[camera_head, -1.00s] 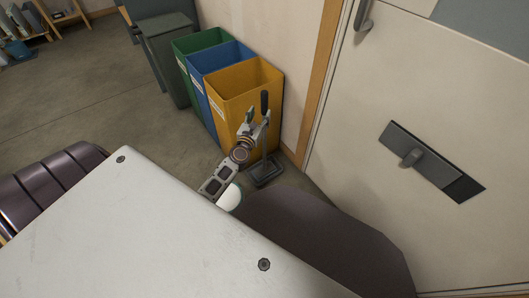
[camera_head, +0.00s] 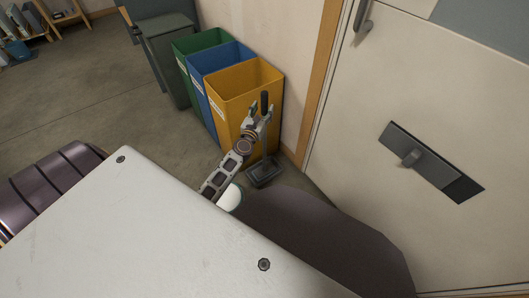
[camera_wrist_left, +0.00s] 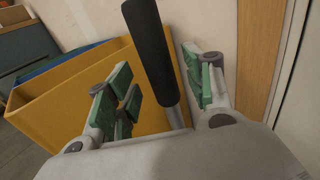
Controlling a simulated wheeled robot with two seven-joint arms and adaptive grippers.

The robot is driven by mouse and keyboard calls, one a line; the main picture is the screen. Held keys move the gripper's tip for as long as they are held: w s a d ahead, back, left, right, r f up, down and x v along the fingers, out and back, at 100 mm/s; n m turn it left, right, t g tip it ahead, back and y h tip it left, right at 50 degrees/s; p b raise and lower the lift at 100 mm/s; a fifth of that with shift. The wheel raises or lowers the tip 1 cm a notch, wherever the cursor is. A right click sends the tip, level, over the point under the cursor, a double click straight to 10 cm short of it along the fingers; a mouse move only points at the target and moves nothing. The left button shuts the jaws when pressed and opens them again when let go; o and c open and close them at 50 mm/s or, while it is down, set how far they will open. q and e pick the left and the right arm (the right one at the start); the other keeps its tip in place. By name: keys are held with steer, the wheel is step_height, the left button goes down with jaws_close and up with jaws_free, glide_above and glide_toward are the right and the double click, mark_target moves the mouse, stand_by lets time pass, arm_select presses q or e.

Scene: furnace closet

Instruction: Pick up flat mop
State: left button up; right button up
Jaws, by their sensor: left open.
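The flat mop stands upright in front of the yellow bin, with a black handle grip (camera_head: 264,101), a thin grey pole and a dark flat base (camera_head: 264,173) on the floor. My left gripper (camera_head: 259,113) is open at the upper part of the mop, just below the top of the grip. In the left wrist view, the black grip (camera_wrist_left: 152,50) and the pole (camera_wrist_left: 176,116) pass between the green-padded fingers of the left gripper (camera_wrist_left: 160,86). Gaps show on both sides of the handle. My right gripper is not in view.
Yellow (camera_head: 238,90), blue (camera_head: 204,62) and green (camera_head: 187,46) bins stand in a row behind the mop, with a dark grey bin (camera_head: 165,45) beyond. A wooden door frame (camera_head: 322,70) and a white door (camera_head: 380,120) are close on the right. Open floor (camera_head: 80,100) lies left.

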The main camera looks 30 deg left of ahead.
arm_select(q)
steer(key=shift+x, duration=1.35)
steer(key=shift+r, duration=0.1)
jaws_close()
steer(key=shift+r, duration=0.1)
